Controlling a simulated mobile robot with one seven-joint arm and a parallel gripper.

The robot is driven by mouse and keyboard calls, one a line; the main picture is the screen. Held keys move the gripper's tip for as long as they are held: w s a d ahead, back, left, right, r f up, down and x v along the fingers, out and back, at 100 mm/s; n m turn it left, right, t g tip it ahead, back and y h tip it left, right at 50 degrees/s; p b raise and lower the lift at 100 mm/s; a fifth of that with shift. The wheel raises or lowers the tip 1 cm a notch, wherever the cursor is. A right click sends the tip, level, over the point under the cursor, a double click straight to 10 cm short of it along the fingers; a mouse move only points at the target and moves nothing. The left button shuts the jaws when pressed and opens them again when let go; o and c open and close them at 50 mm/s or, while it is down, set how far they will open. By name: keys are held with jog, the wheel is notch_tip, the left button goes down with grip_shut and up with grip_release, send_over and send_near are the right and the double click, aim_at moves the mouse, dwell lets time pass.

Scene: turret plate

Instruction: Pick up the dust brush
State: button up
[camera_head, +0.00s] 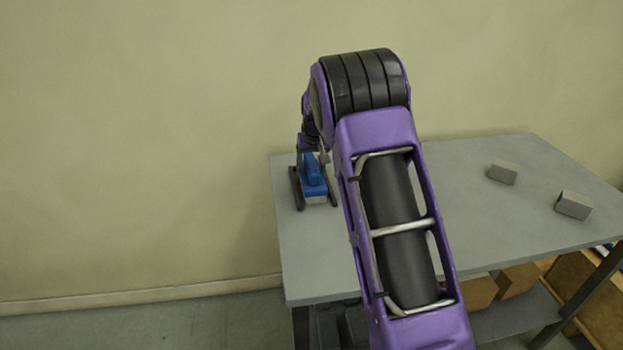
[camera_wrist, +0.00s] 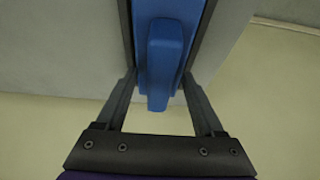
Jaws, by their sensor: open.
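The dust brush is blue with a raised handle and a pale grey lower part; the brush (camera_head: 313,181) stands on the grey table near its left end. My gripper (camera_head: 317,203) is open and low over the table, with one finger on each side of the brush. In the wrist view, the blue brush (camera_wrist: 166,58) lies between the two dark fingers of my gripper (camera_wrist: 166,35). Whether the fingers touch its sides I cannot tell. My arm hides part of the area right of the brush.
The grey table (camera_head: 480,217) carries two small grey blocks, one (camera_head: 503,172) farther back and one (camera_head: 573,205) near the right edge. Cardboard boxes (camera_head: 518,279) sit on the shelf below. A pale wall (camera_head: 150,140) stands behind the table.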

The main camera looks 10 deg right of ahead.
grip_shut()
dwell(1.4)
